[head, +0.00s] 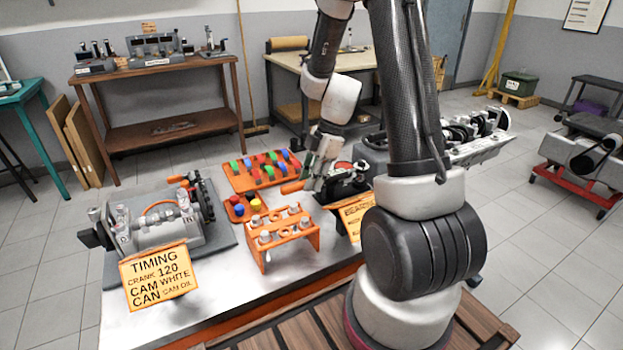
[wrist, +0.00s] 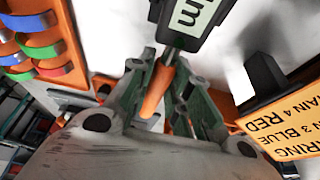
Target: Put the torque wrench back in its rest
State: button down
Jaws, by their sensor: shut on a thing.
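The torque wrench's orange handle (head: 292,187) shows beside my gripper (head: 313,178), above the bench. In the wrist view the orange handle (wrist: 157,90) lies between the fingers of my gripper (wrist: 163,78), which is shut on it. A grey shaft runs from the handle toward a black block with a white "m" label (wrist: 190,16). I cannot tell whether this block belongs to the wrench or its rest. Black hardware (head: 347,182) stands just right of my gripper in the head view. I cannot make out the rest clearly.
An orange tray of coloured bearing shells (head: 262,172) lies left of my gripper. An orange rack (head: 284,236) stands in front. The bearing sign (wrist: 287,117) and a black upright (wrist: 264,75) are close on the right. An engine block (head: 165,232) and timing sign (head: 160,277) occupy the left.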

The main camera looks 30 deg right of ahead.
jog(key=shift+f, duration=0.45)
jog(key=c, duration=1.6)
grip_release()
jog(key=shift+o, duration=0.2)
jog(key=shift+r, duration=0.2)
jog(key=shift+r, duration=0.35)
jog(key=shift+r, duration=0.35)
jog(key=shift+r, duration=0.4)
jog(key=shift+r, duration=0.2)
jog(key=o, duration=0.6)
jog(key=shift+c, duration=0.2)
